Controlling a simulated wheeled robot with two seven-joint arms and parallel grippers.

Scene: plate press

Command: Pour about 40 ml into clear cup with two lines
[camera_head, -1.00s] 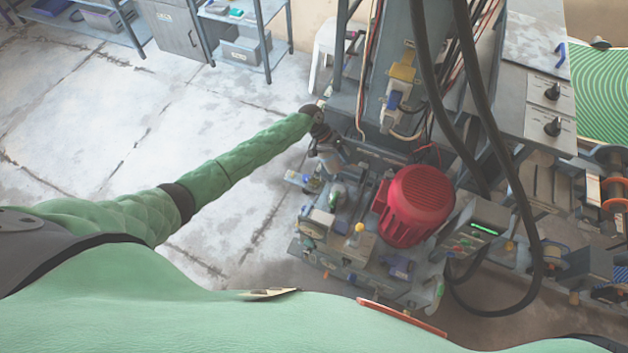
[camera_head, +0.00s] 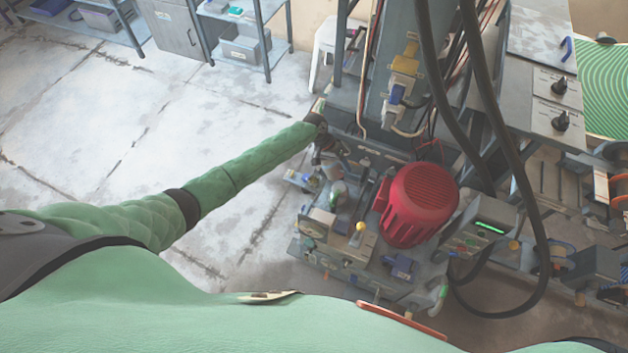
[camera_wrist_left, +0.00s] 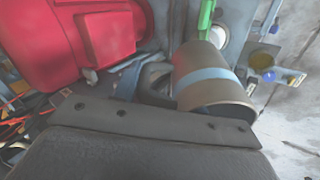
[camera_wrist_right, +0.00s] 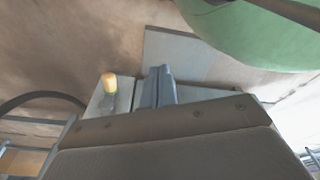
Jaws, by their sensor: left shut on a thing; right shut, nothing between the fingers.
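My left gripper (camera_head: 326,148) is at the far left corner of the machine bench. In the left wrist view its fingers (camera_wrist_left: 130,78) are shut on a grey-brown mug (camera_wrist_left: 215,80) with a pale blue band, at its dark handle. The mug looks tilted; its contents are hidden. A small greenish cup-like thing (camera_head: 338,191) stands on the bench just nearer than the gripper. I cannot make out two lines on it or tell whether it is the clear cup. My right gripper (camera_wrist_right: 158,86) is shut and empty, away from the bench top; it is outside the head view.
A large red motor (camera_head: 420,205) stands right of the mug. A yellow-knobbed lever (camera_head: 360,228) and a blue block (camera_head: 399,266) crowd the bench front. Thick black hoses (camera_head: 497,130) hang at the right. The floor (camera_head: 150,120) on the left is clear.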

